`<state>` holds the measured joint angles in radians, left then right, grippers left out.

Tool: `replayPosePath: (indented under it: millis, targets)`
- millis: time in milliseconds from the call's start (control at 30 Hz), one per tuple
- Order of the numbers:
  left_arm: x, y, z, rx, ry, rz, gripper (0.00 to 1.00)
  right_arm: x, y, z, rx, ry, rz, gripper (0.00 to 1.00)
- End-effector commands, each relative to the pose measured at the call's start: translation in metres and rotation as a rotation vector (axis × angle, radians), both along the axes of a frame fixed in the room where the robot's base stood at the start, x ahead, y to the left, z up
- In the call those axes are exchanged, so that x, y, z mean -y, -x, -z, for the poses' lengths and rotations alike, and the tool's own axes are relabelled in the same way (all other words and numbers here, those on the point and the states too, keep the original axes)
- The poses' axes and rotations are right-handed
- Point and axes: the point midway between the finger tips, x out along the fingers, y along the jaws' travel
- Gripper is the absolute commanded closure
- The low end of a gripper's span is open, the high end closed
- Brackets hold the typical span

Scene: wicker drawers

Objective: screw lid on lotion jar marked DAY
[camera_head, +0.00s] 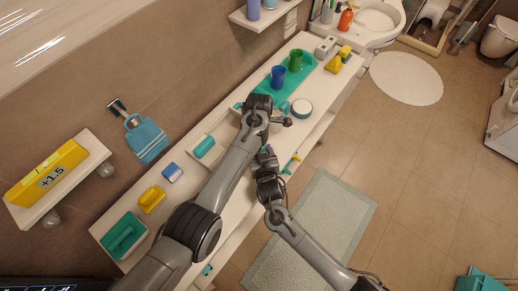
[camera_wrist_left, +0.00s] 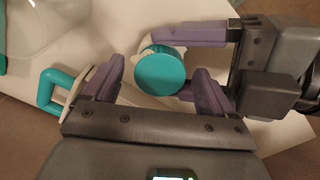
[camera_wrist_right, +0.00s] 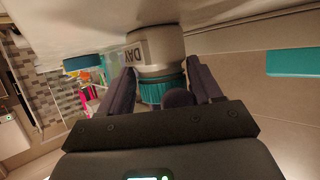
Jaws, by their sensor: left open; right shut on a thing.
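The lotion jar (camera_wrist_right: 165,45) is pale, with DAY on its label, upside down in the right wrist view. The teal ribbed lid (camera_wrist_right: 152,92) sits against its end; how tightly it is seated I cannot tell. The lid's round top (camera_wrist_left: 161,70) faces the left wrist camera. In the head view my arms hide the jar and lid.
A teal handle (camera_wrist_left: 48,90) lies close beside my left gripper's left finger. On the long white counter (camera_head: 322,88) are a blue cup (camera_head: 278,77), a green cup (camera_head: 296,60) and a round white container (camera_head: 302,109). A pale mat (camera_head: 335,215) lies on the floor.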

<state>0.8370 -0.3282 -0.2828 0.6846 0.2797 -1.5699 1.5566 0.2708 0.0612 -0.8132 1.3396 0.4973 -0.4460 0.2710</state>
Motion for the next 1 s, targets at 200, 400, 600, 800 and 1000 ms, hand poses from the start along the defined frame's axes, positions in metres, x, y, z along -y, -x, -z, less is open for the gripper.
replayPosePath:
  millis: [200, 400, 600, 800, 1000]
  targets:
    - [-0.001, -0.001, -0.024, 0.004, 0.0, 0.0, 0.14, 0.002, 0.0, 0.001, -0.001, 0.002, 0.004, 1.0]
    - [-0.001, -0.001, -0.04, 0.002, -0.001, -0.001, 0.14, 0.002, 0.0, 0.001, -0.001, 0.001, 0.003, 1.0]
    - [-0.001, 0.0, -0.043, 0.001, -0.001, 0.0, 0.14, 0.001, 0.0, 0.001, -0.001, 0.001, 0.003, 1.0]
    - [0.0, -0.001, -0.045, 0.002, -0.001, -0.013, 0.17, 0.001, 0.0, 0.001, -0.001, 0.001, 0.002, 1.0]
    - [-0.001, -0.002, -0.067, 0.005, -0.001, -0.189, 0.17, 0.001, 0.0, 0.001, -0.001, 0.001, 0.002, 1.0]
